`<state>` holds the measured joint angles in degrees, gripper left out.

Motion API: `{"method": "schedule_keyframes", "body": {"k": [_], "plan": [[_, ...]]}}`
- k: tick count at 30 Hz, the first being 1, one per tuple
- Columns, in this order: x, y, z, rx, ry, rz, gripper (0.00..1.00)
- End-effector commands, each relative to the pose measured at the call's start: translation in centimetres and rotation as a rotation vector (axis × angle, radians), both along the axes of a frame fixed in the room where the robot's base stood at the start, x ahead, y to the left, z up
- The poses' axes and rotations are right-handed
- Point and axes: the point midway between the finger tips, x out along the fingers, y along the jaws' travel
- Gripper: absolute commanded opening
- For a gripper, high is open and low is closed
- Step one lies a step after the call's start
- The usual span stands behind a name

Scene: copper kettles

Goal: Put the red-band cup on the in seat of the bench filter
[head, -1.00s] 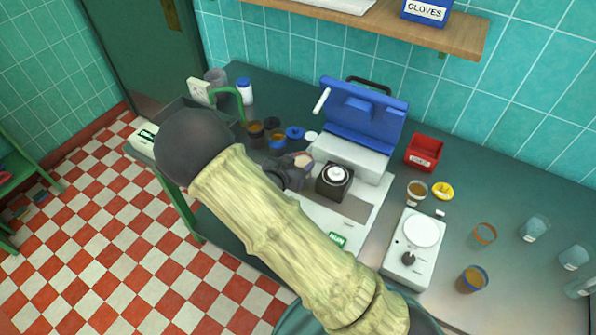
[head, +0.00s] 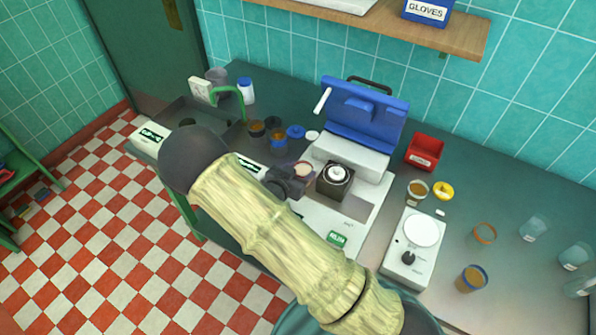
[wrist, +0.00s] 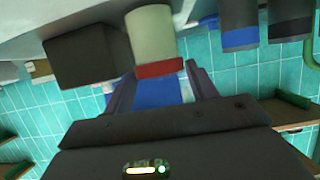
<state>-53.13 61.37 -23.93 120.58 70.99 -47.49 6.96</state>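The red-band cup (wrist: 150,35) is pale with a red rim band and shows upside down in the wrist view, its base against the pale surface. In the head view the cup (head: 302,169) stands upright on the white base of the bench filter (head: 318,228), left of the black block (head: 335,183). My gripper (head: 291,180) is just left and in front of it. In the wrist view my gripper's fingers (wrist: 160,76) are apart, with the cup at or just beyond their tips. The in seat's label cannot be read; my arm hides part of the base.
Blue-banded cups (head: 278,142) and a dark cup (head: 256,129) stand behind left. The blue raised lid (head: 364,117) is behind the block. A white dial device (head: 411,250), a red bin (head: 425,151) and several cups are to the right.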

Motion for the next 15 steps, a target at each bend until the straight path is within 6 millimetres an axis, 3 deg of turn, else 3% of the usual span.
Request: {"method": "schedule_keyframes", "body": {"k": [12, 15], "plan": [[0.0, 0.05, 0.58, 0.0, 0.0, 0.001, 0.61], [-0.82, 0.74, 0.7, 0.002, 0.0, 0.004, 0.61]]}}
